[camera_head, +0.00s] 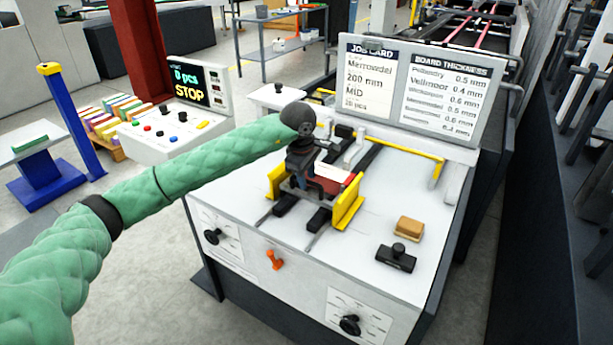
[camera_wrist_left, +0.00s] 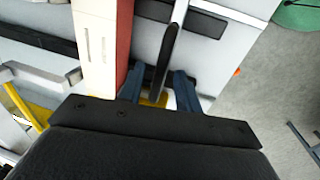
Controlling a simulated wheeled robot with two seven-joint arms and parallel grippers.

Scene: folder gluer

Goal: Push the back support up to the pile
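The pile (camera_head: 333,171), white on top with a red side, sits between two yellow guides (camera_head: 349,207) on the machine's white top. In the left wrist view the pile (camera_wrist_left: 98,40) is left of my fingers. My left gripper (camera_head: 315,186) is low over the near side of the pile. In the wrist view its two blue fingers (camera_wrist_left: 158,92) are apart, with a dark upright bar (camera_wrist_left: 168,50) between them. This bar appears to be the back support; a gap separates it from the pile. In the head view my gripper mostly hides it. My right gripper is not in view.
Black rails (camera_head: 320,218) run along the machine top. A brown block (camera_head: 408,228) and a black knobbed block (camera_head: 396,257) lie at the right. A job card board (camera_head: 415,88) stands behind. An orange lever (camera_head: 274,260) is on the front panel.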

